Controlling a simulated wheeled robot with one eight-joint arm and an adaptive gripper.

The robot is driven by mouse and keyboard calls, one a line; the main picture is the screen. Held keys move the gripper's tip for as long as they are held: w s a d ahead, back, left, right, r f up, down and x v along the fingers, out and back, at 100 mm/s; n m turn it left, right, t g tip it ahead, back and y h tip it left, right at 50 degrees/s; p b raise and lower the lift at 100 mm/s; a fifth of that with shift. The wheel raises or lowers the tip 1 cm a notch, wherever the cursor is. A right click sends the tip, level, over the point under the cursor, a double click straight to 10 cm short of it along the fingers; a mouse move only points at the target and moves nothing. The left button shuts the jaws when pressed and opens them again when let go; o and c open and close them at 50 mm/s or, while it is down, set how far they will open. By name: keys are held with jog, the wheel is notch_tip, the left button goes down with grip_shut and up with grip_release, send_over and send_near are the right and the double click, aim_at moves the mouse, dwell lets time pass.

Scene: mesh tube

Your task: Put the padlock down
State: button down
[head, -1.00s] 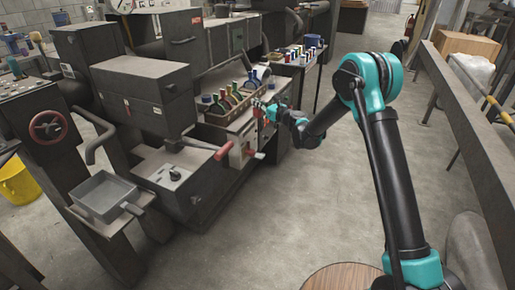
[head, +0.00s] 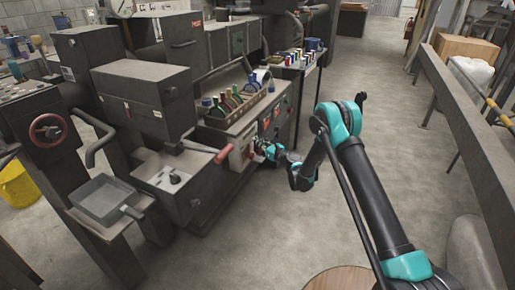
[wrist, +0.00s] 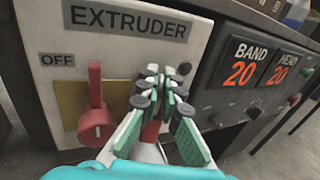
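My gripper (wrist: 157,80) is in front of the white EXTRUDER panel (wrist: 120,50) in the wrist view. Its fingers are close together at the tips. A red thing (wrist: 150,131) shows in the narrow gap between the fingers; I cannot tell whether it is the padlock in my grip or something on the panel behind. No padlock shape is clear in either view. In the head view my gripper (head: 265,150) is small, at the lower front of the machine, and hides what it faces.
A red lever (wrist: 97,110) beside the OFF label stands close left of my fingers. A dark control box (wrist: 250,75) with BAND and HEAD readouts lies to the right. A rack of spools (head: 230,103) sits above. The floor (head: 260,220) in front is clear.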

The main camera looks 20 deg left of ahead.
aim_at(260, 148)
jog(key=shift+f, duration=1.8)
jog(key=shift+f, duration=0.15)
jog(key=c, duration=2)
grip_release()
